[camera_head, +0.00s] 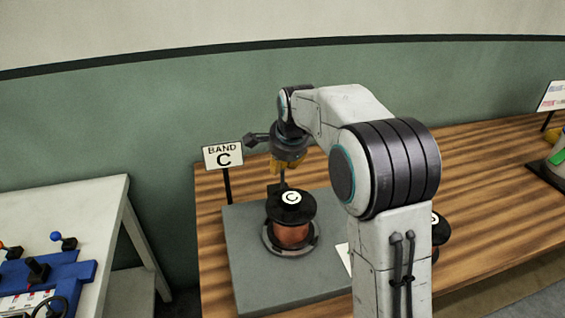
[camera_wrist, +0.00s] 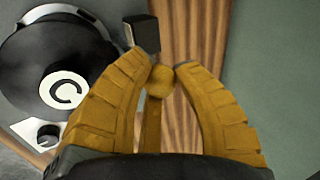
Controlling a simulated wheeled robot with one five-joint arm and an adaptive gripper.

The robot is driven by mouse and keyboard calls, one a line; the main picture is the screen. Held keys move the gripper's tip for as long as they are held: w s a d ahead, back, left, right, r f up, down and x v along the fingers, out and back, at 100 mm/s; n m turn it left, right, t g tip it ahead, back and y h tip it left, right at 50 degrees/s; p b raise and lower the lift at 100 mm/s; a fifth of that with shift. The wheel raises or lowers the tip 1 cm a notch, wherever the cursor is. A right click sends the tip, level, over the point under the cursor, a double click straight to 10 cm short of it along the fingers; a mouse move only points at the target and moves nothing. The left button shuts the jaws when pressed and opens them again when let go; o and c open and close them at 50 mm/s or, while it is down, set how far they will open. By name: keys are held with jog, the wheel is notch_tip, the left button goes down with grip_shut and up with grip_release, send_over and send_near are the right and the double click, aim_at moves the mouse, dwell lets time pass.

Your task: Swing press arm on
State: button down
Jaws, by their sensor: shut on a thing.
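A black-flanged spool with copper-coloured winding and a round C label (camera_head: 292,230) stands upright on a grey base plate. It also shows at the left of the wrist view (camera_wrist: 62,85). My gripper (camera_head: 277,170) is just behind and above the spool in the head view. In the wrist view its yellow fingers (camera_wrist: 160,72) are drawn together. A dark block, which I take to be part of the press arm (camera_wrist: 142,32), shows right at the fingertips, beside the spool's flange. The fingers hide most of what they grip, so the contact itself is unclear.
The grey base plate (camera_head: 245,270) lies on a striped wooden bench (camera_head: 480,195). A BAND C sign (camera_head: 223,156) stands behind it on the left. Another black spool (camera_head: 440,228) is partly hidden by my arm. A white table (camera_head: 75,200) with blue equipment is at the left.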

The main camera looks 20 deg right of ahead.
jog(key=shift+s+f, duration=0.2)
jog(key=c, duration=0.9)
grip_release()
jog(key=shift+r, duration=0.1)
jog(key=shift+r, duration=0.15)
jog(key=shift+s+r, duration=0.1)
jog(key=shift+r, duration=0.15)
jog(key=v, duration=1.1)
jog(key=shift+s, duration=0.15)
jog(key=shift+r, duration=0.1)
